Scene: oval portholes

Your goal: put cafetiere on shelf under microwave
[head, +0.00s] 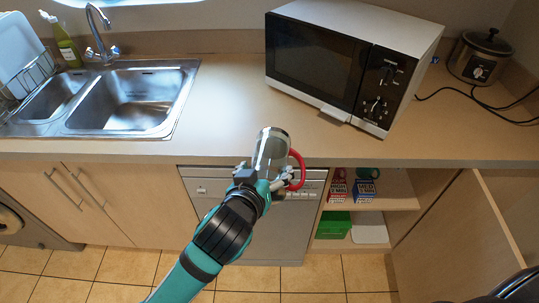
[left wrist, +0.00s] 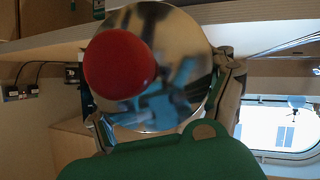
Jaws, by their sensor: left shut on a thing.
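The cafetiere (head: 271,152) is a silver cylinder with a red handle. It is tilted and held in front of the counter's front edge, above the dishwasher front. My left gripper (head: 272,180) is shut on it near its lower part. The left wrist view shows a shiny round metal face with a red knob (left wrist: 119,64), close to the camera. The microwave (head: 350,65) stands on the counter to the right. My right gripper is not in view.
The cupboard door (head: 500,225) stands open at the right. A green box (head: 332,225) and a pale item (head: 369,228) are below the shelf. The shelf's right part is bare. A slow cooker (head: 480,57) and cables are at the back right; a sink (head: 125,98) is at left.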

